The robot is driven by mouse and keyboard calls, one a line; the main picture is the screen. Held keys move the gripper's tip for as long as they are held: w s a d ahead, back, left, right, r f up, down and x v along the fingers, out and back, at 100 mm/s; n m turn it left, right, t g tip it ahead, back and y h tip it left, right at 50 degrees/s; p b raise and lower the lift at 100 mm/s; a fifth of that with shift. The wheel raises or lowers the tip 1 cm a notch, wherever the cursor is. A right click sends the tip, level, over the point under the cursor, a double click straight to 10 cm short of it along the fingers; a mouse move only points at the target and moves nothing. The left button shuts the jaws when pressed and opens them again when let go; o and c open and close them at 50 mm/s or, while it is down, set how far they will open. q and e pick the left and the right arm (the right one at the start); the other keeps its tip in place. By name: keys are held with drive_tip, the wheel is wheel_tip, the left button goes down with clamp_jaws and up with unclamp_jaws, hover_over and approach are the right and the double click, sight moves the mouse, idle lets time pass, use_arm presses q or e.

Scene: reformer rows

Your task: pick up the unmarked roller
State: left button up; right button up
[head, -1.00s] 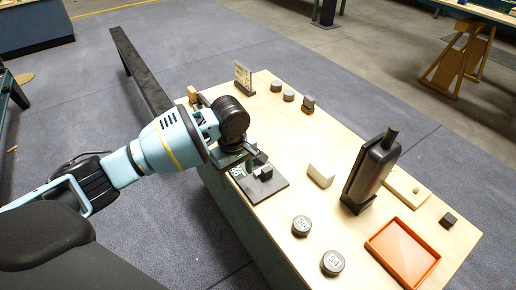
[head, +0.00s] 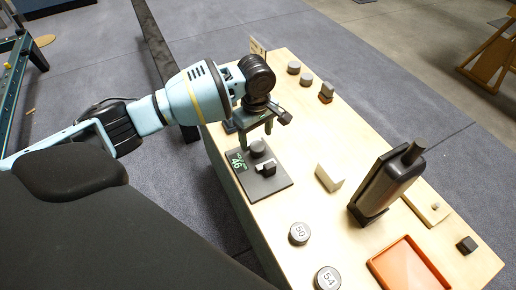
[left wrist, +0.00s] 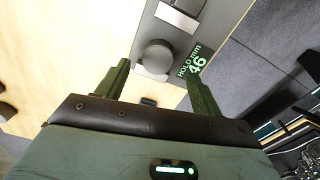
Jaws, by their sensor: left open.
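A dark grey roller (head: 258,148) with no visible marking stands on a dark gauge plate (head: 277,184) near the table's left edge. The plate reads "46" in green, and the left wrist view shows "HOLD mm 46". My left gripper (head: 256,137) is open, fingers pointing down, just above this roller. In the left wrist view the roller (left wrist: 158,54) lies between and just beyond the fingertips (left wrist: 158,72), with nothing held. Two rollers marked "50" (head: 299,233) and "54" (head: 327,279) stand nearer. My right gripper is out of view.
A small dark block (head: 266,168) sits on the plate near the roller. A cream block (head: 329,177), a tall dark device (head: 385,180) and an orange tray (head: 408,265) stand to the right. Small grey cylinders (head: 293,67) stand at the back. The table middle is mostly clear.

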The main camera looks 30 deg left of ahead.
sight(258, 147)
use_arm(q)
drive_tip(key=shift+d+f+b, duration=0.15)
drive_tip(key=shift+f+b, duration=0.2)
drive_tip(key=shift+f, duration=0.95)
drive_tip(key=shift+d+f+b, duration=0.15)
drive_tip(key=shift+f+b, duration=0.2)
drive_tip(key=shift+f, duration=0.9)
drive_tip(key=shift+c, duration=0.5)
drive_tip(key=c, duration=1)
